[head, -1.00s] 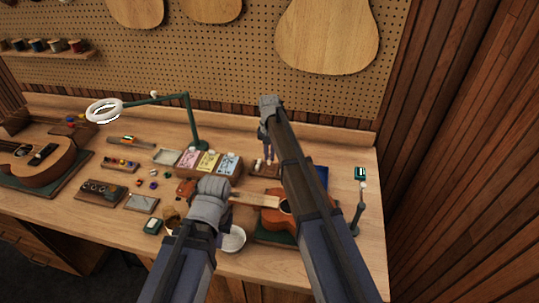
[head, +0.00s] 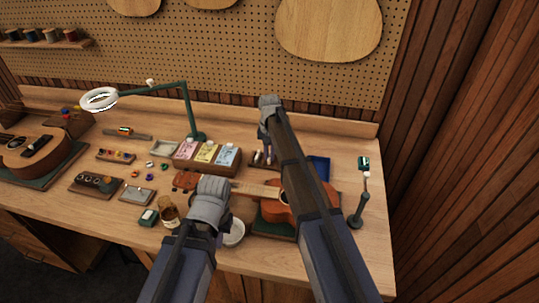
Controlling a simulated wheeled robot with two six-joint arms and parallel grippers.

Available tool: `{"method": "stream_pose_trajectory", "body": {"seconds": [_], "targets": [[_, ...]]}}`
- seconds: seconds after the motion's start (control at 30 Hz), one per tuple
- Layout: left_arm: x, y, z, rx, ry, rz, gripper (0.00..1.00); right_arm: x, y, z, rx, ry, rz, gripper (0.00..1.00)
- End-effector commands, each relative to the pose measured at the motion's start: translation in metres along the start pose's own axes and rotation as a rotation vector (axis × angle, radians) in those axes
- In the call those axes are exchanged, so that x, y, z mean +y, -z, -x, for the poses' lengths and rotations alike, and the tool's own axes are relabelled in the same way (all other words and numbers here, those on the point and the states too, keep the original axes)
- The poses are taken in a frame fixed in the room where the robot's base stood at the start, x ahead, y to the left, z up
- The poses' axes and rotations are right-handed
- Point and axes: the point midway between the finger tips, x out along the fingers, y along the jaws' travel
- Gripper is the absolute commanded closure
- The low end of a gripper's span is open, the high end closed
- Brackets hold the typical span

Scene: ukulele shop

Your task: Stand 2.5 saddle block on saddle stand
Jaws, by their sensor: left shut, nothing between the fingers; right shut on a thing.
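My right gripper (head: 265,140) reaches over the back of the bench and points down at the small dark wooden saddle stand (head: 259,166). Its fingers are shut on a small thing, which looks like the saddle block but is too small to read. Pale upright pieces show at the stand, just under the fingertips. I cannot tell whether the held piece touches the stand. My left gripper (head: 220,228) is shut and empty near the front of the bench, left of the ukulele, its fingers mostly hidden by my own arm.
A ukulele (head: 290,197) lies on a green mat, partly behind my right arm. A box of coloured packets (head: 207,154) stands left of the stand. A lamp (head: 185,105), a white bowl (head: 234,236), a brown jar (head: 169,214) and a small post (head: 358,208) stand around.

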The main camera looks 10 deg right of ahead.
Motion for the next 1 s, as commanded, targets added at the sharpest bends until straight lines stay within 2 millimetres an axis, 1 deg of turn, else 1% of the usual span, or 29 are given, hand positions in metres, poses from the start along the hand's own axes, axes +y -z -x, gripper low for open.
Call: {"method": "stream_pose_trajectory", "body": {"seconds": [0.33, 0.37, 0.63, 0.83, 0.97, 1.0], "targets": [[0.0000, 0.0000, 0.0002, 0.000, 0.000, 0.000, 1.00, 0.0000, -0.0001, 0.0002, 0.000, 0.000, 0.000, 1.00], [0.0000, 0.0000, 0.0002, 0.000, 0.000, 0.000, 1.00, 0.0000, -0.0001, 0.0002, 0.000, 0.000, 0.000, 0.83], [0.0000, 0.0000, 0.0002, 0.000, 0.000, 0.000, 1.00, 0.0000, -0.0001, 0.0002, 0.000, 0.000, 0.000, 0.53], [0.0000, 0.0000, 0.0002, 0.000, 0.000, 0.000, 1.00, 0.0000, -0.0001, 0.0002, 0.000, 0.000, 0.000, 0.50], [0.0000, 0.0000, 0.0002, 0.000, 0.000, 0.000, 1.00, 0.0000, -0.0001, 0.0002, 0.000, 0.000, 0.000, 0.36], [0.0000, 0.0000, 0.0002, 0.000, 0.000, 0.000, 1.00, 0.0000, -0.0001, 0.0002, 0.000, 0.000, 0.000, 0.34]]}}
